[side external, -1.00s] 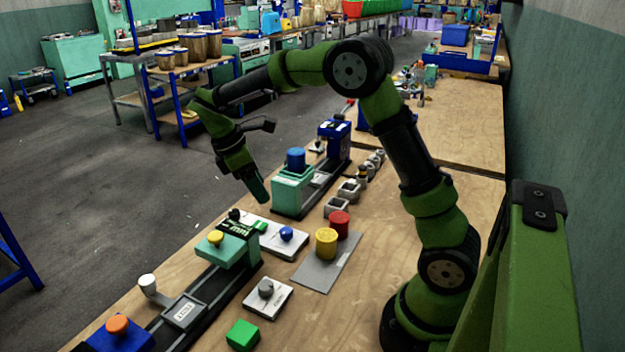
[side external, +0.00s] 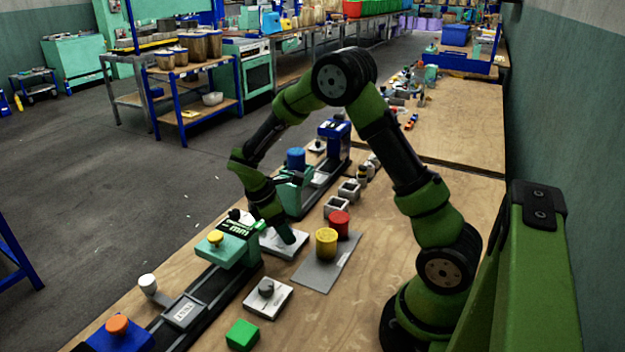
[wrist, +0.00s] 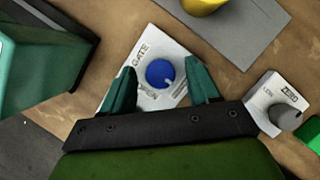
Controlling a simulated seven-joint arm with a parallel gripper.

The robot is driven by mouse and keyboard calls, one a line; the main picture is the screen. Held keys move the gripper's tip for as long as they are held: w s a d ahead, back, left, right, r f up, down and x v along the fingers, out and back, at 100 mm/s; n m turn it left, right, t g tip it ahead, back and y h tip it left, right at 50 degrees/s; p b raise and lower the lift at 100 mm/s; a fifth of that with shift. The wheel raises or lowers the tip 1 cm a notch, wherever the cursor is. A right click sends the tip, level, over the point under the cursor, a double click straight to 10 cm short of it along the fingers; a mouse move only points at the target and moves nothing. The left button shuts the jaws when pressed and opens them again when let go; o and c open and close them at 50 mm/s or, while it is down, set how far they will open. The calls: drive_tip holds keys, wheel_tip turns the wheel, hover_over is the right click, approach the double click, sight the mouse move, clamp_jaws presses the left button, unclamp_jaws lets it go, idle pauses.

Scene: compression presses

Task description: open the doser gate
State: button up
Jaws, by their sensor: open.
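The white plate (wrist: 168,48) marked GATE carries a round blue knob (wrist: 160,73) and shows in the middle of the wrist view. A second word on the plate, beside the knob, is partly covered and looks like OPEN. My gripper (wrist: 162,80) is open, with one green finger on each side of the knob and gaps between. I cannot tell whether the fingertips are down at the knob's height. In the side view my gripper (side external: 287,238) points down over the gate plate (side external: 275,246) and hides the knob.
A ZERO plate (side external: 268,299) with a grey knob and a green block (side external: 242,335) lie nearer the camera. A grey mat (side external: 315,275) with yellow (side external: 326,242) and red (side external: 339,224) cylinders lies to the right.

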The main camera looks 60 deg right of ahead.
drive_tip(key=c, duration=1)
drive_tip(key=shift+c, duration=0.2)
drive_tip(key=shift+m, duration=0.4)
drive_tip(key=m, duration=0.2)
drive_tip(key=m+y, duration=0.1)
drive_tip(key=shift+w+d+m+g+y, duration=0.1)
drive_tip(key=shift+w+m+g+y, duration=0.05)
drive_tip(key=shift+m+g+y, duration=0.2)
drive_tip(key=m, duration=0.2)
drive_tip(key=m+y, duration=0.1)
drive_tip(key=m, duration=0.1)
drive_tip(key=shift+d+m+g+y, duration=0.1)
drive_tip(key=shift+m+g+y, duration=0.15)
drive_tip(key=m+y, duration=0.1)
drive_tip(key=m, duration=0.3)
drive_tip(key=shift+d+r+m+y, duration=0.1)
drive_tip(key=shift+d+m+y, duration=0.05)
drive_tip(key=shift+m+y, duration=0.2)
drive_tip(key=m+t+y, duration=0.1)
drive_tip(key=m, duration=0.3)
drive_tip(key=shift+d+m+y, duration=0.1)
drive_tip(key=shift+m+y, duration=0.15)
